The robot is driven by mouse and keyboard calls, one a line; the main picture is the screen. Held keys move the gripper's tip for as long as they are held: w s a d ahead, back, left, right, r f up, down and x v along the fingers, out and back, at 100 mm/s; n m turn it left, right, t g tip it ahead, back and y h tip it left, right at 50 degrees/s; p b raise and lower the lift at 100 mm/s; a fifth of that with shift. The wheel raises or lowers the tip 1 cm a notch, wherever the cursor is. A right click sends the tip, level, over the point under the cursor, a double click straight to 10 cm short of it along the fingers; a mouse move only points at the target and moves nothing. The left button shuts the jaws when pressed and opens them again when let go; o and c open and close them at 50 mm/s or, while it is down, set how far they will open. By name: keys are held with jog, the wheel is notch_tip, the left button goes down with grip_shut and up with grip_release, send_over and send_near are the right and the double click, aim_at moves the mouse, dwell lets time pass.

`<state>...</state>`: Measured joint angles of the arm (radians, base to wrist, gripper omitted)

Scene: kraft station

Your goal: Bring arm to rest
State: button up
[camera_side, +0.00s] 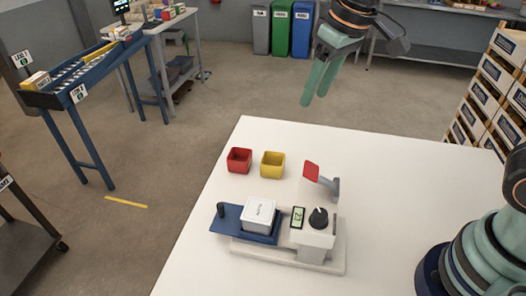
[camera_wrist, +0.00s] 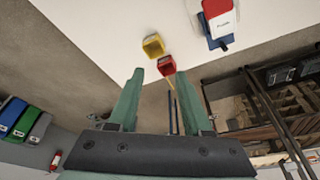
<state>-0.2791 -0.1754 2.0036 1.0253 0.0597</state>
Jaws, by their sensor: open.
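My gripper (camera_side: 318,82) is raised high above the far edge of the white table (camera_side: 400,180) in the side view. Its green fingers point down and nothing is between them. In the wrist view my gripper (camera_wrist: 168,95) shows its two fingers apart and empty. My arm's base stands at the right of the table in the side view.
A red bin (camera_side: 239,160) and a yellow bin (camera_side: 272,164) stand on the table.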

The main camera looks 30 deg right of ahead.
jog(key=s+d+f+m+t, duration=0.1)
jog(key=s+d+m+t, duration=0.1)
jog(key=s+d, duration=0.5)
jog(key=d, duration=0.3)
jog(key=shift+s+d+f+m+t+h, duration=0.2)
jog(key=shift+s+d+m+t+h, duration=0.1)
jog(key=shift+s+h, duration=0.1)
jog(key=shift+a, duration=0.1)
